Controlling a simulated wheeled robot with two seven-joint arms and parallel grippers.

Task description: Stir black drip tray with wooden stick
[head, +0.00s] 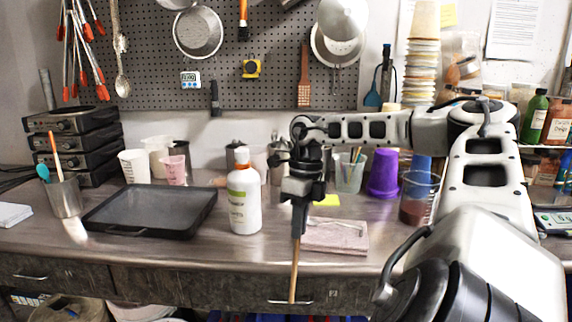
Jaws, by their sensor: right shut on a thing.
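The black drip tray (150,209) lies flat on the counter at left of centre, and its inside looks empty. My right gripper (299,210) is shut on the wooden stick (295,270), which hangs down nearly vertical from the jaws. The stick's lower end shows in front of the counter's front edge and drawers. The gripper is to the right of the tray, past the white bottle, and apart from both. My left gripper is not in view.
A white bottle (244,198) stands between tray and gripper. A metal cup (65,197) with utensils is left of the tray; white cups (134,166) stand behind it. A pinkish slab (335,236), purple cup (383,174) and clear beaker (418,198) are at right.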

